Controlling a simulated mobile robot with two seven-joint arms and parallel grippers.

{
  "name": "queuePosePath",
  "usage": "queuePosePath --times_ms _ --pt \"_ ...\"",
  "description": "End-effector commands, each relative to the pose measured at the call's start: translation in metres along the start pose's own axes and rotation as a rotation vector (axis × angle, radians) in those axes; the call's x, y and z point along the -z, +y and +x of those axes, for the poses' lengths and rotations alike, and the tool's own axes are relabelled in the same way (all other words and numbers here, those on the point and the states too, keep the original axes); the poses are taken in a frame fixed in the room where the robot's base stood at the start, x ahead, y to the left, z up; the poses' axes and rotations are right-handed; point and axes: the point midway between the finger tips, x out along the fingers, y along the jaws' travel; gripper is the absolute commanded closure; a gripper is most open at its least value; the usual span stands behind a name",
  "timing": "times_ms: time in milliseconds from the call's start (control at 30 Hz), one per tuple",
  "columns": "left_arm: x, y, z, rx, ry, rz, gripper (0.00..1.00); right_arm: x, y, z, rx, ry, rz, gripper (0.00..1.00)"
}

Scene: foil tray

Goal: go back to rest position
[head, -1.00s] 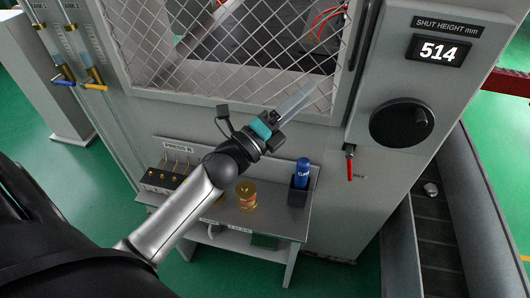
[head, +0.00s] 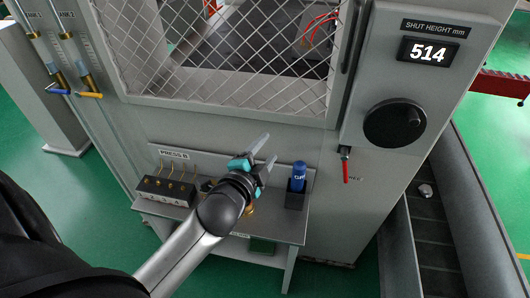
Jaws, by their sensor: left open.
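My left gripper (head: 262,153) is in the head view, in front of the press and above the small bench. Its two fingers are spread apart with nothing between them. My left arm comes in from the bottom left and hides part of the bench, including most of a brass-coloured item behind the wrist. My right gripper is not in view.
The grey bench (head: 165,209) holds a block with several brass pins (head: 167,190) and a blue can in a dark holder (head: 298,177). Behind are the mesh guard (head: 225,85), a black dial (head: 394,123) and a red-handled lever (head: 345,170). A conveyor (head: 435,235) runs at right.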

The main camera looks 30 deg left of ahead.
Motion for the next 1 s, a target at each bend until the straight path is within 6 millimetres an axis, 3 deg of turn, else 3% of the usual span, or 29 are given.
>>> queuePosePath --times_ms 567,667,767,867,1000 --pt "-0.002 0.003 -0.001 -0.011 -0.01 -0.015 0.43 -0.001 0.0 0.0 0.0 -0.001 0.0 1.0" --pt "-0.005 0.011 0.001 -0.024 -0.016 -0.021 0.43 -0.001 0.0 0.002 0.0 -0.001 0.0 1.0" --pt "-0.02 0.041 0.006 -0.074 -0.041 -0.05 0.43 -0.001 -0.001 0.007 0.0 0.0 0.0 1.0" --pt "-0.046 0.096 0.012 -0.163 -0.088 -0.106 0.43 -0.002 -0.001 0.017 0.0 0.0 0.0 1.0" --pt "-0.089 0.191 0.008 -0.314 -0.181 -0.21 0.43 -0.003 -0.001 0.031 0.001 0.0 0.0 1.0"
